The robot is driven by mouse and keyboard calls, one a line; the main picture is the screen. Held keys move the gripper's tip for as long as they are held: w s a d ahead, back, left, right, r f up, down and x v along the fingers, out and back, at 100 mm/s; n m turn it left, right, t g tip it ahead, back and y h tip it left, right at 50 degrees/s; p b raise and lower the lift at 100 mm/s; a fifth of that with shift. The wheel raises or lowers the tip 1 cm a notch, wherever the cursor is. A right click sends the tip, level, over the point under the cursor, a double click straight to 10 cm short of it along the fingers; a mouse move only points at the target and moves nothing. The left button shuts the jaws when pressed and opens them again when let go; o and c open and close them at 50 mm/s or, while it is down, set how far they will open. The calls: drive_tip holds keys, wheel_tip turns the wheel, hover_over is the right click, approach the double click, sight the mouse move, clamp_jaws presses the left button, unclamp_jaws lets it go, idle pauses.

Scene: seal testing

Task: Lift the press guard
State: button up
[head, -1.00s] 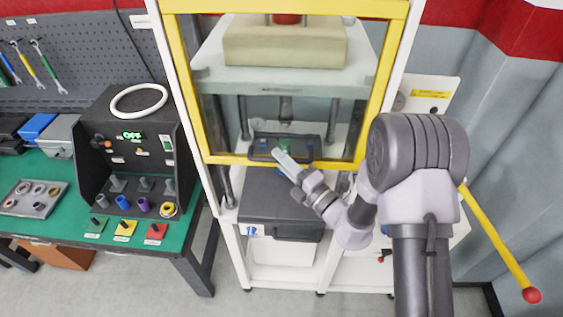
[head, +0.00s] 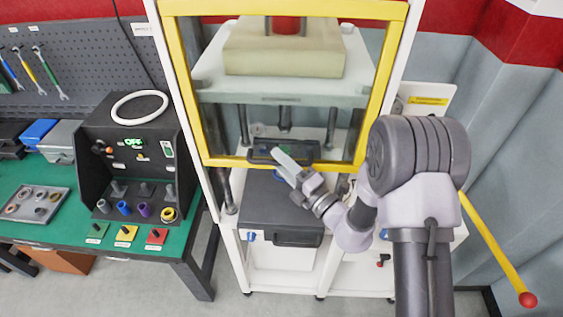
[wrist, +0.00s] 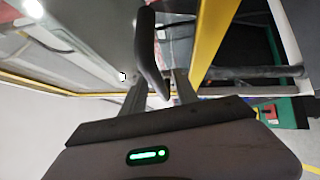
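The press guard (head: 178,70) is a yellow frame with a clear pane across the front of the press. It is down, with its lower edge in front of the press's lower part. A dark handle (head: 310,152) lies along that lower edge. My gripper (head: 281,157) is at this handle, coming from below right. In the wrist view the dark handle (wrist: 150,55) runs between the two fingers of my gripper (wrist: 160,85), with a gap visible beside it. The fingers look open; contact with the handle cannot be made out.
Behind the pane are a pale block (head: 285,50) and a platen (head: 220,85). A dark case (head: 265,205) sits below the guard. A green bench (head: 165,262) with a black test box (head: 105,115) stands left. A yellow lever (head: 495,248) with a red knob slants at right.

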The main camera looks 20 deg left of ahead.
drive_tip(key=b+v, duration=0.3)
drive_tip(key=v, duration=1.4)
drive_tip(key=shift+s+d, duration=0.2)
